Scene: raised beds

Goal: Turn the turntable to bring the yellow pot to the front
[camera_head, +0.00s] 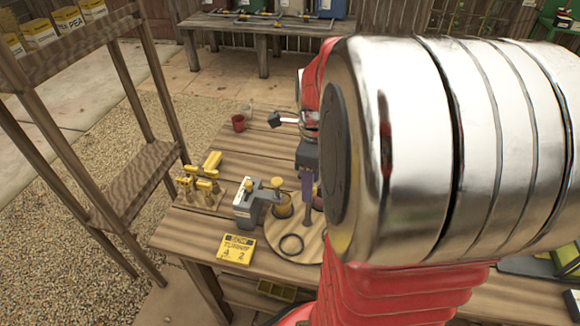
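The round wooden turntable (272,238) lies on the plank bench, its right part hidden behind my arm. A yellow pot (283,208) stands at its back left, beside a grey block-shaped device. A dark ring (291,245) lies on the turntable's front left part. A purple upright piece (308,185) shows right of the yellow pot, just below my gripper; whether they touch is unclear. My gripper (307,165) is over the back of the turntable, partly hidden by my arm. Its fingers are not clear enough to tell open from shut.
The grey device (246,205) stands at the turntable's left edge. A yellow sign (237,249) lies in front of it. Yellow tools (205,175) stand at left, and a red cup (238,123) farther back. A wooden shelf (135,180) stands left of the bench.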

